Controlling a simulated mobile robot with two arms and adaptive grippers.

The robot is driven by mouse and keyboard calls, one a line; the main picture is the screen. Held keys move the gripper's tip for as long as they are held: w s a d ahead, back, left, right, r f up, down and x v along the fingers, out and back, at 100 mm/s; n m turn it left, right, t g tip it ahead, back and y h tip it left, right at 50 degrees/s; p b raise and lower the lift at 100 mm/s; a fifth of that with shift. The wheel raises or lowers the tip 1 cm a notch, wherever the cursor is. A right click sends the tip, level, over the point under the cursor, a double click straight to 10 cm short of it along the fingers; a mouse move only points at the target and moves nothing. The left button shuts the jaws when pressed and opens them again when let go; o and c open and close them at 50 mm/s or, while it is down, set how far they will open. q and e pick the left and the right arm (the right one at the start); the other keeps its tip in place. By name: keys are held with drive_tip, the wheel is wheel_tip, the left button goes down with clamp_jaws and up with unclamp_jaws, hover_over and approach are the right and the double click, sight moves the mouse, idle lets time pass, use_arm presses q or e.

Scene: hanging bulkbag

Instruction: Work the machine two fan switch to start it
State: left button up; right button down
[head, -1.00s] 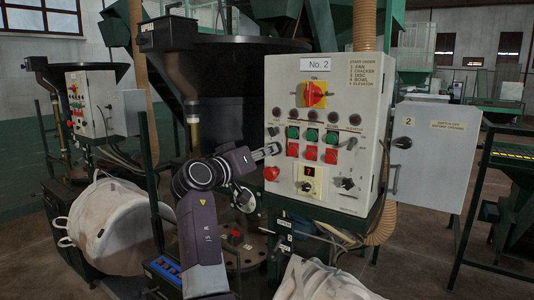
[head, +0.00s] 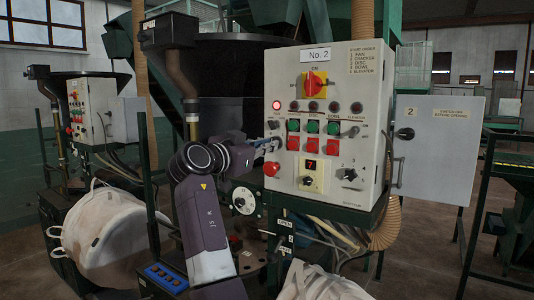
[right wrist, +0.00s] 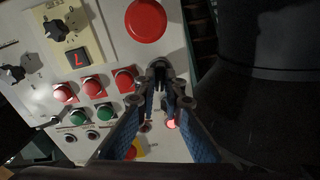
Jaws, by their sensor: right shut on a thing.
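The machine two control panel (head: 342,60), marked No. 2, stands right of centre in the head view. My right gripper (head: 272,143) reaches its left side, in the fan column. In the right wrist view, the gripper (right wrist: 162,77) is shut on the dark fan switch (right wrist: 158,69), mostly hidden by the fingers. The fan lamp (head: 276,104) glows red above it; it also glows in the right wrist view (right wrist: 171,124). The other lamps in that row are dark. My left gripper is not in view.
A red round button (head: 271,169) sits just below my gripper. Green buttons (head: 313,127) and red buttons (head: 312,145) lie to the right. The red and yellow main switch (head: 315,84) is above. The panel door (head: 433,150) hangs open on the right.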

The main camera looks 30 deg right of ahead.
drive_tip(key=shift+m+b, duration=0.5)
drive_tip(key=shift+m, duration=1.1)
drive_tip(key=c, duration=2)
unclamp_jaws()
drive_tip(key=shift+d, duration=0.1)
drive_tip(key=shift+c, duration=0.2)
drive_tip(key=v, duration=1.2)
drive_tip(key=shift+f, duration=0.1)
